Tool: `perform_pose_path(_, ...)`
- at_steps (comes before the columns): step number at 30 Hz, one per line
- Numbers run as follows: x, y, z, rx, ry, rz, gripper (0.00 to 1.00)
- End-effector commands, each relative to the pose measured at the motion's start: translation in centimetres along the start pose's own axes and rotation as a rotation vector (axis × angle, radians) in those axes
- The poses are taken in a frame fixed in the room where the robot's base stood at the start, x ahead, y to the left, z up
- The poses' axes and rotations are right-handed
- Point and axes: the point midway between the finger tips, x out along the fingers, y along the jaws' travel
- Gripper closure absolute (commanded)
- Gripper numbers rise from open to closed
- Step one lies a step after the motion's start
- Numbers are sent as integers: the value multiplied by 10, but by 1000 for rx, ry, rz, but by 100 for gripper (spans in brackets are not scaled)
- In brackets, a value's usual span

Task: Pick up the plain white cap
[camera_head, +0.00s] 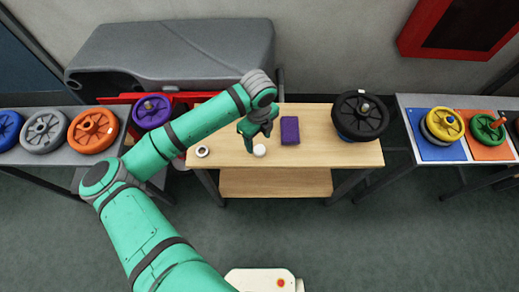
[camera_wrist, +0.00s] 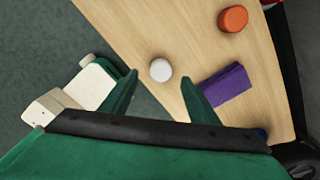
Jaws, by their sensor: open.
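The plain white cap (camera_head: 259,151) lies on the wooden table (camera_head: 230,112) near its front edge. In the wrist view, the white cap (camera_wrist: 160,69) appears between and just beyond the two green fingertips. My gripper (camera_head: 260,141) is open and empty, pointing down above the cap. The wrist view shows my gripper (camera_wrist: 159,80) with its fingers spread on either side of the cap, with no clear contact. A second white round piece with a dark centre (camera_head: 202,151) lies at the table's left front corner.
A purple block (camera_head: 290,130) lies just right of the cap, close to one finger. An orange cap (camera_wrist: 233,18) shows in the wrist view. A black wheel (camera_head: 360,115) stands at the table's right end. Side tables hold coloured wheels (camera_head: 93,130).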

Motion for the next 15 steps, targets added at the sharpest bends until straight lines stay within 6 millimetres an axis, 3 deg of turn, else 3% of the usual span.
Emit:
perform_pose_path(10, 22, 0, -1, -1, 0, 0, 45)
perform_pose_path(15, 46, -1, -4, -2, 1, 0, 45)
